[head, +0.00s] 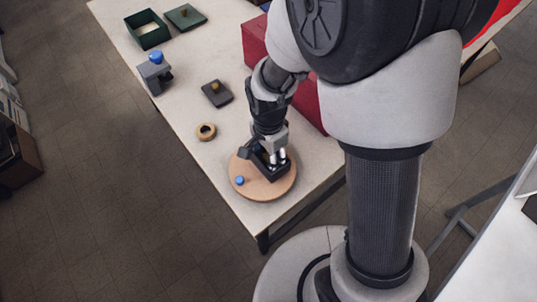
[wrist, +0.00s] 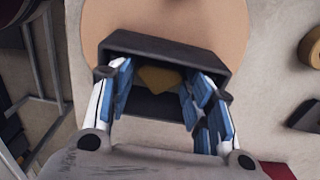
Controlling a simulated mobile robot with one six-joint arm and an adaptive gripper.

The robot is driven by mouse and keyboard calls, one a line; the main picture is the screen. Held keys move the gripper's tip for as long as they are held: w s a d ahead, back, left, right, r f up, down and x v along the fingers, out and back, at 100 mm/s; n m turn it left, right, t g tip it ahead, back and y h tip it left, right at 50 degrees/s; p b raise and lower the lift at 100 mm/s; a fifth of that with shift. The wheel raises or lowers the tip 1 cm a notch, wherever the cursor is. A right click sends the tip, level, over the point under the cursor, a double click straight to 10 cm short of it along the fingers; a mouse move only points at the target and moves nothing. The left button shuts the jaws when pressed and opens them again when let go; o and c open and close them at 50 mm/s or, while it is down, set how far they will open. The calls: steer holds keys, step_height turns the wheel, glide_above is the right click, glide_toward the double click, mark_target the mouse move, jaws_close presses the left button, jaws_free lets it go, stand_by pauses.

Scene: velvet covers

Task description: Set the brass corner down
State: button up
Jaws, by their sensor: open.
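The brass corner (wrist: 158,78) shows in the wrist view as a small golden piece inside a dark open box (wrist: 168,42). The box (head: 278,177) stands on a round wooden board (head: 258,190) near the table's front end. My gripper (head: 273,160) is over the box, pointing down. In the wrist view its blue-padded fingers are spread apart, one on either side of the brass corner, with a gap to each. The brass corner's lower part and any contact with the box floor are hard to tell. In the head view it is hidden.
Beyond are a wooden ring (head: 206,131), a dark lid with a brass knob (head: 217,94), a grey stand with a blue top (head: 155,70) and a green box (head: 147,32). A red block stands behind my arm.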

step_height(320, 180, up, 12)
steer(key=p, duration=0.4)
steer(key=s+d+r+n+t, duration=0.4)
steer(key=s+d+r+n, duration=0.7)
steer(key=s+r, duration=0.2)
steer(key=shift+s+r+t, duration=0.25)
steer(key=shift+r+t, duration=0.05)
steer(key=shift+r, duration=0.65)
steer(key=shift+f+b, duration=0.95)
steer(key=shift+b, duration=0.2)
